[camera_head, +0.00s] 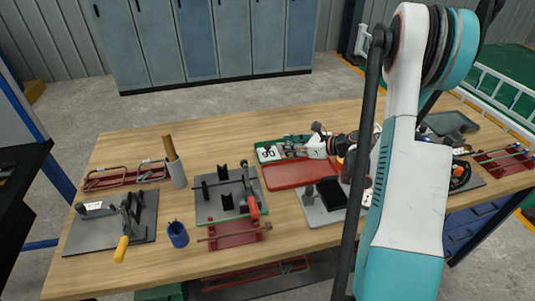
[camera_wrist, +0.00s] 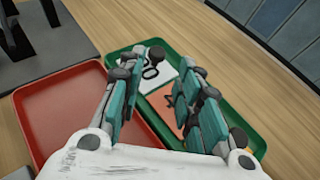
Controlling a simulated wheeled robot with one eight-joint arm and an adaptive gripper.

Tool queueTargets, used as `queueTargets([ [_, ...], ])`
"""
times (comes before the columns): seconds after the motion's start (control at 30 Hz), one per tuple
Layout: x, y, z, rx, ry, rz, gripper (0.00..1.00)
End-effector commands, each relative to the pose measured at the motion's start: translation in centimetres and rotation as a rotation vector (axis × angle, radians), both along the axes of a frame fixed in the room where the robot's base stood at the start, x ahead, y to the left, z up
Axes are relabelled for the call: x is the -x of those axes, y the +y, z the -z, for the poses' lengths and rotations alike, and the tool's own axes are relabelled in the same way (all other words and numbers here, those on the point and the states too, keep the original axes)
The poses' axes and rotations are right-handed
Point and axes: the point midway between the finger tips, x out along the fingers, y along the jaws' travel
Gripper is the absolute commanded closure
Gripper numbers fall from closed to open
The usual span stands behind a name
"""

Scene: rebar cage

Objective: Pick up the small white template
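The small white template (camera_wrist: 166,73) lies in the green tray (camera_wrist: 245,128), with black rounded marks on its face. In the wrist view my left finger covers part of it. It also shows in the head view (camera_head: 264,155) at the tray's left end. My gripper (camera_wrist: 172,62) is open and empty, its two fingers spread above the green tray. The fingertips reach over the white template's far part; I cannot tell whether they touch it. In the head view my gripper (camera_head: 299,151) is low over the tray from the right.
An orange template (camera_wrist: 166,108) with a dark mark lies beside the white one, partly hidden by my fingers. An empty red tray (camera_head: 293,175) adjoins the green tray. A grey plate with a black block (camera_head: 330,191) stands nearer. Clamp fixtures (camera_head: 228,197) stand to the left.

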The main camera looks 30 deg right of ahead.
Motion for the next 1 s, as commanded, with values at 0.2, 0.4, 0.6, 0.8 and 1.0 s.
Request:
queueTargets([
  [0.2,-2.2,1.2,1.0,-0.001,0.000,0.000,0.68],
  [0.4,-2.9,1.7,1.4,-0.001,0.000,0.000,0.68],
  [0.6,-4.8,3.2,2.7,-0.002,-0.001,-0.001,0.68],
  [0.8,-6.4,4.0,3.2,-0.001,0.000,0.000,0.68],
  [1.0,-6.4,3.9,3.1,-0.002,-0.001,0.002,0.73],
])
